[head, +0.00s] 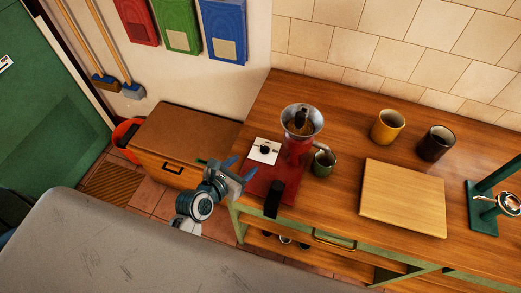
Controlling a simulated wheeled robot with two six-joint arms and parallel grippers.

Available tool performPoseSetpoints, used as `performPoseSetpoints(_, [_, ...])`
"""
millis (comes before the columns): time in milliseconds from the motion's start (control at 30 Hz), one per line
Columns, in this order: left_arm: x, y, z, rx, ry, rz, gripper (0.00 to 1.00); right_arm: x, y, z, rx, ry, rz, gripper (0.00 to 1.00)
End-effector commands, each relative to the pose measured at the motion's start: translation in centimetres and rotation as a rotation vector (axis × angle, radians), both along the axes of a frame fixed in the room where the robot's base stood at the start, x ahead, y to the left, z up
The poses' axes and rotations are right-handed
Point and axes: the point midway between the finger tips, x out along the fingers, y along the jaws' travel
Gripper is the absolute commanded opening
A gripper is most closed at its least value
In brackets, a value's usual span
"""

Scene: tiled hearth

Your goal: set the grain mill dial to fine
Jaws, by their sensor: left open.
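The grain mill (297,147) stands on the left part of the wooden counter, with a metal hopper (302,122) holding brown grain and a red base (270,184). A white plate with a small dark dial (264,150) sits on its left side. The dial's setting and markings are too small to read. A black handle (273,199) stands at the front of the base. My left gripper (243,164) is open and empty, just left of the mill and slightly below the dial plate in the picture, apart from the dial. My right gripper is not in view.
A dark green mug (323,163) stands close to the mill's right side. A cutting board (403,197), a yellow mug (387,127), a brown mug (435,143) and a green stand (483,208) are farther right. A brown-topped chest (185,133) is at left.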

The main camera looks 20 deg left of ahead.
Motion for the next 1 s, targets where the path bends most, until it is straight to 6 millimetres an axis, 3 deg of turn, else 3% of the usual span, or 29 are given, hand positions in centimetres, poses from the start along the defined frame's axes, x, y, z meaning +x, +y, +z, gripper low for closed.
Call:
performPoseSetpoints(167, [1.7, -0.5, -0.4, -0.014, 0.000, 0.007, 0.53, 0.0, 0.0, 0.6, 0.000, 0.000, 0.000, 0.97])
performPoseSetpoints(600, [8.4, -2.5, -3.4, -0.010, 0.001, 0.004, 0.53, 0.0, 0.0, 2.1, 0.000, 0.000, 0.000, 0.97])
performPoseSetpoints(1000, [9.5, -2.9, -4.1, -0.009, 0.001, 0.005, 0.53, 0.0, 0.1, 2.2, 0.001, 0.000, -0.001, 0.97])
